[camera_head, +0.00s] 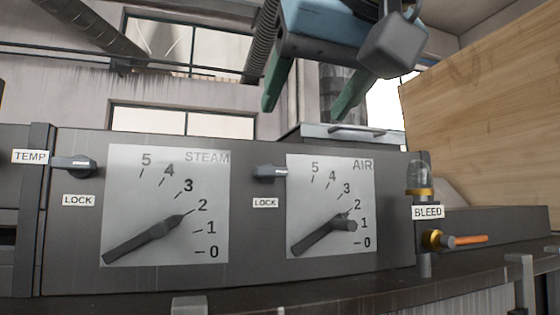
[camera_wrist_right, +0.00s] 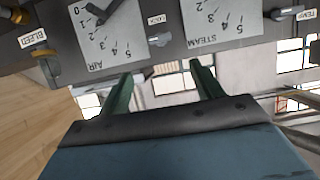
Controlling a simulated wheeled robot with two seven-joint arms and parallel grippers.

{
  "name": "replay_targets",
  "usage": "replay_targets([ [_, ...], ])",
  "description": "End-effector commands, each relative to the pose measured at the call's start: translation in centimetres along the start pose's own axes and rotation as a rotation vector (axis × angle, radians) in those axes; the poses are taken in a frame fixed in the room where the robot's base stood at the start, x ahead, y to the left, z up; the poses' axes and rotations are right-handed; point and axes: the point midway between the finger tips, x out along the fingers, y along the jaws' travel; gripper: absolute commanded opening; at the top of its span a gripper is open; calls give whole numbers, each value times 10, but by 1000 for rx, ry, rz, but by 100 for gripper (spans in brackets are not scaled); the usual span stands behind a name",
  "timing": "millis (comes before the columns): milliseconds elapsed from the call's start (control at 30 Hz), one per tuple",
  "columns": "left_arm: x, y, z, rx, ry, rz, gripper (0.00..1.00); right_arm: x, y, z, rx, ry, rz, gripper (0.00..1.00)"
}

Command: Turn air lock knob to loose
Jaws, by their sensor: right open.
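The air lock knob (camera_head: 270,173) is a small dark grey lever on the panel, left of the air dial (camera_head: 334,229) and above a "LOCK" label (camera_head: 265,202). It lies about horizontal. In the right wrist view the knob (camera_wrist_right: 160,40) shows just beyond the gap between the fingertips. My right gripper (camera_head: 304,112) comes in from the top, with two green fingers spread apart and empty. It is above the knob in the head view and apart from it. The fingers also show in the right wrist view (camera_wrist_right: 160,72). My left gripper is not in view.
A steam dial (camera_head: 167,205) with a similar lever (camera_head: 74,165) is at the left. A bleed valve (camera_head: 438,240) with an orange handle is right of the air dial. A wooden panel (camera_head: 485,110) stands at the right. A handled lid (camera_head: 350,130) is behind the panel top.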

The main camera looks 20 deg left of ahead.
Motion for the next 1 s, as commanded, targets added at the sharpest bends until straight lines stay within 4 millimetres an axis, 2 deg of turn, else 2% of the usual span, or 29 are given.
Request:
replay_targets([
  [167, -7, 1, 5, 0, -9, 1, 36, 25, 0, -1, -2, -2, 2, 65],
  [400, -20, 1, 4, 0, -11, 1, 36, 77, 0, -2, -3, -3, 2, 65],
  [600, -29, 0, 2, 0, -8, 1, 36, 111, 0, -2, -2, -1, 2, 65],
  [800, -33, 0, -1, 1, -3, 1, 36, 127, 0, -1, -2, 0, 1, 65],
  [1000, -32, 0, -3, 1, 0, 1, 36, 130, 0, 0, -2, 0, 0, 65],
])
